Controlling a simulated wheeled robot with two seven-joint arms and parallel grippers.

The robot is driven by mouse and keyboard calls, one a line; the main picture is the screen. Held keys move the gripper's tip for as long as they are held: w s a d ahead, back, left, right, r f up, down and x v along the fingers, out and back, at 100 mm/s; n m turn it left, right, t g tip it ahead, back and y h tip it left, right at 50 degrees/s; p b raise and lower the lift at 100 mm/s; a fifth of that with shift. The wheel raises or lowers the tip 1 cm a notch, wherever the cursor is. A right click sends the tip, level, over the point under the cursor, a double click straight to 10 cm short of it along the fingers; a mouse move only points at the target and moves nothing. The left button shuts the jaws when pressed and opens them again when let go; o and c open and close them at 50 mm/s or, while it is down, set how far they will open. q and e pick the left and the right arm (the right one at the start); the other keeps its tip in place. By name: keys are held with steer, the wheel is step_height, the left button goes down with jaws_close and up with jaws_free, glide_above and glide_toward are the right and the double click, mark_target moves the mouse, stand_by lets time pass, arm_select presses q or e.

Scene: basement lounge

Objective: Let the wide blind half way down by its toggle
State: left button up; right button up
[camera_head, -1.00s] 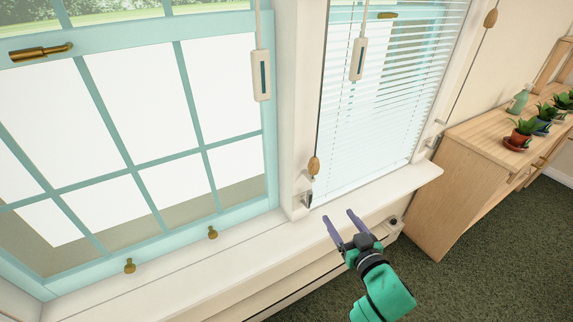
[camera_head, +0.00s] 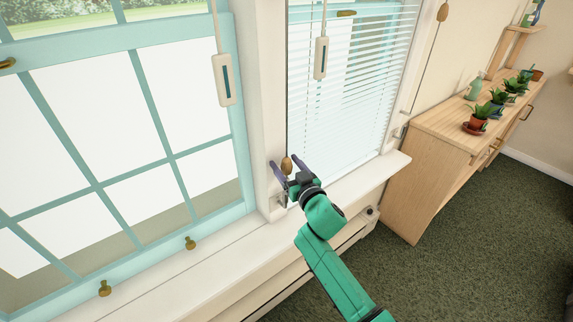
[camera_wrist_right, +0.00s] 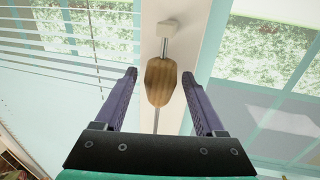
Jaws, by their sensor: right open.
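My right gripper (camera_head: 286,163) is open. Its two purple fingertips stand on either side of a wooden toggle (camera_wrist_right: 160,84), with a gap on both sides in the right wrist view. The same toggle (camera_head: 287,166) shows in the head view, low on the white post between the two windows. A slatted blind (camera_head: 350,105) hangs lowered over the right window. The left window (camera_head: 110,130) shows no slats in the head view; any blind above it is out of frame. My left gripper is out of view.
A second wooden toggle (camera_head: 442,12) hangs on a cord right of the right window. White slotted handles (camera_head: 225,80) (camera_head: 321,58) hang before the panes. The white sill (camera_head: 225,262) runs below. A wooden cabinet (camera_head: 420,185) with potted plants stands right; carpet before it is clear.

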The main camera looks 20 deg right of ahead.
jaws_close()
stand_by(1.4)
